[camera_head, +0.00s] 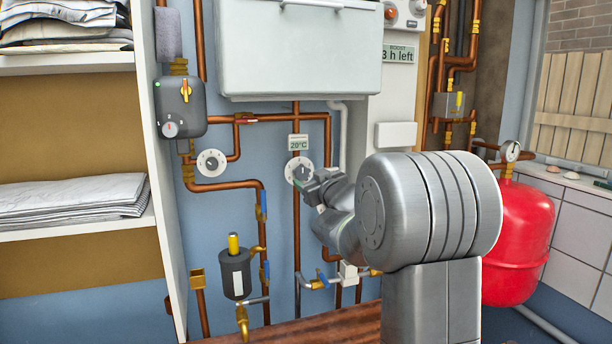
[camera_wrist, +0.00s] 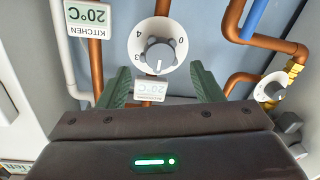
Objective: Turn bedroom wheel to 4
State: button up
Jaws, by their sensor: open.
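A white round dial with a grey knob (camera_wrist: 159,55) is centred in the upside-down wrist view; the digits 0, 4 and 3 show. A pale mark on the knob points toward the bottom of that picture. The dial also shows in the head view (camera_head: 299,170), partly covered by my gripper. A 20°C label (camera_head: 298,142) sits above it; I cannot read its name. My gripper (camera_wrist: 161,70) is open and empty, its green fingers spread toward either side of the knob. I cannot tell whether they touch it. In the head view my gripper (camera_head: 322,188) is at the dial.
A second dial (camera_head: 211,163) sits left on a copper pipe. A KITCHEN 20°C label (camera_wrist: 88,15) shows in the wrist view. A white cabinet (camera_head: 298,50) hangs above. Shelves with linen (camera_head: 72,195) stand left; a red tank (camera_head: 518,240) is right. Pipes and valves surround the dial.

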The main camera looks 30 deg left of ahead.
aim_at(303, 174)
jog(key=shift+x, duration=2.1)
jog(key=c, duration=1)
